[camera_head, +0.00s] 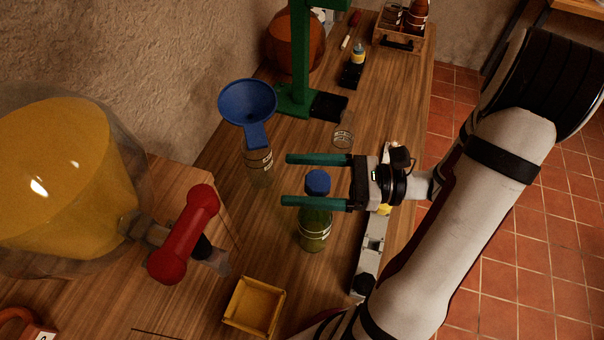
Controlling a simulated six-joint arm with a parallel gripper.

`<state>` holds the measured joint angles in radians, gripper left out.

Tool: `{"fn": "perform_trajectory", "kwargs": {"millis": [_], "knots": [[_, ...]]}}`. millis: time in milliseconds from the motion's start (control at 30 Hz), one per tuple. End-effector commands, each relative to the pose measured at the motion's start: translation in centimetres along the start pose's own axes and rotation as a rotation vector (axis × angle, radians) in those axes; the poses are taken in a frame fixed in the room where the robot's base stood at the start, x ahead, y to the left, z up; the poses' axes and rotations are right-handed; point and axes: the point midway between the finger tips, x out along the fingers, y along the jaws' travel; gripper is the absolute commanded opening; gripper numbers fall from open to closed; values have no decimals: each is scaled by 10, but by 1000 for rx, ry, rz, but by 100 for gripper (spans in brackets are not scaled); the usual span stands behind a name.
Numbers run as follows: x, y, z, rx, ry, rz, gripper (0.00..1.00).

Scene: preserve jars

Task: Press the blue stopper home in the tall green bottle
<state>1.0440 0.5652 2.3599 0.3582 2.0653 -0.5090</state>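The tall green bottle (314,230) stands upright on the wooden bench with a pale label band. The blue stopper (318,181) sits at the top of its neck; how deep it is cannot be told, as a finger hides the neck below it. My gripper (285,180) comes in from the right with two long teal fingers spread wide apart. In the picture the stopper shows between the fingers, and the nearer finger crosses in front of the bottle's neck. I see no clear contact with the stopper or the bottle.
A blue funnel (248,102) stands in a clear bottle (258,166) to the left. A small glass jar (343,137) and a green stand (300,60) are behind. A yellow tray (235,303) lies in front. A large jar (50,170) with a red tap (184,234) is at left.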

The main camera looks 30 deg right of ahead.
Motion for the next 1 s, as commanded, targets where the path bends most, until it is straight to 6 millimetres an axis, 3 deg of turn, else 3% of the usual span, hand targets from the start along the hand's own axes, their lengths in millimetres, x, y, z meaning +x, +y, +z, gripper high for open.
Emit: {"fn": "perform_trajectory", "kwargs": {"millis": [500,567,900,1000], "knots": [[-8,0,0,0,-1,-2,86],[-19,-1,0,-2,0,-4,86],[-118,-1,0,0,1,-4,86],[-140,0,0,0,1,-3,86]]}}
